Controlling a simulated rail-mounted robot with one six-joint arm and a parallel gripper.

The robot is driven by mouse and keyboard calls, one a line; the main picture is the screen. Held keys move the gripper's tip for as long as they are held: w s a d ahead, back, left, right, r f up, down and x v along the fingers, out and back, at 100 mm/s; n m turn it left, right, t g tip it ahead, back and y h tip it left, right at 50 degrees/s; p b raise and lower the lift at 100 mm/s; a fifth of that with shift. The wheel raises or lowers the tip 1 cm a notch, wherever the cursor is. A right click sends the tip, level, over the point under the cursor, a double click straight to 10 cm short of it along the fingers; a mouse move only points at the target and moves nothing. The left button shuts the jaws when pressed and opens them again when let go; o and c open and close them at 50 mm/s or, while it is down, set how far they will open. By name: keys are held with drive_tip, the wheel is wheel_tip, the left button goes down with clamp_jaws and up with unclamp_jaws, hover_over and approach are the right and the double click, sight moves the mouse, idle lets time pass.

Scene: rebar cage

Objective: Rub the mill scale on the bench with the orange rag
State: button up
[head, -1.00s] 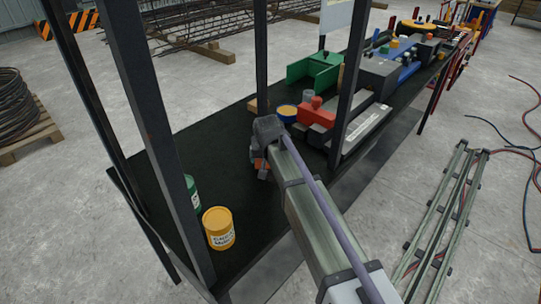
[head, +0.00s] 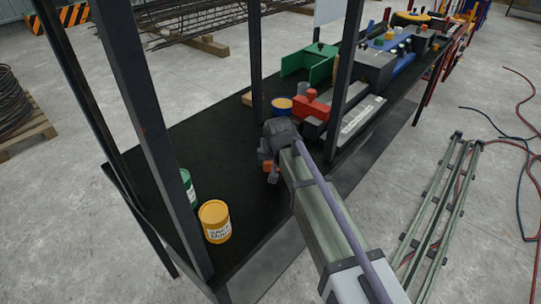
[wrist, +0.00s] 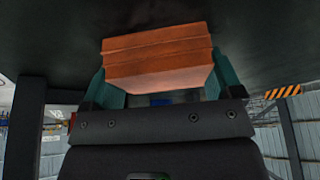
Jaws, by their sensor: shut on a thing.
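My gripper (head: 270,170) is shut on the orange rag (wrist: 158,58), a folded block between two teal fingers in the wrist view. A small part of the rag also shows in the head view (head: 266,166), beside the dark wrist. The gripper is low over the black bench top (head: 195,135), near its front edge. The dark bench surface fills the upper part of the wrist view, close to the rag; I cannot tell whether they touch. I cannot make out the mill scale on the dark top; the gripper and arm hide part of the bench.
A yellow can (head: 214,221) and a green can (head: 188,188) stand at the near left. Dark posts (head: 345,85) rise around the bench. The top left of the gripper is clear.

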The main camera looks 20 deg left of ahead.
drive_tip(key=shift+s+d, duration=0.3)
drive_tip(key=shift+d, duration=0.65)
drive_tip(key=shift+s+d, duration=0.35)
drive_tip(key=shift+d, duration=0.65)
drive_tip(key=shift+s+d, duration=0.3)
drive_tip(key=shift+d, duration=0.65)
drive_tip(key=shift+s+a, duration=0.3)
drive_tip(key=shift+s, duration=0.55)
drive_tip(key=shift+w+a, duration=0.6)
drive_tip(key=shift+a, duration=1.35)
drive_tip(key=shift+w+a, duration=0.65)
drive_tip(key=shift+a, duration=1.25)
drive_tip(key=shift+w+a, duration=0.6)
drive_tip(key=shift+a, duration=1.35)
wheel_tip(320, 180, up, 6)
drive_tip(key=p, duration=0.6)
wheel_tip(320, 180, up, 3)
drive_tip(key=p, duration=0.3)
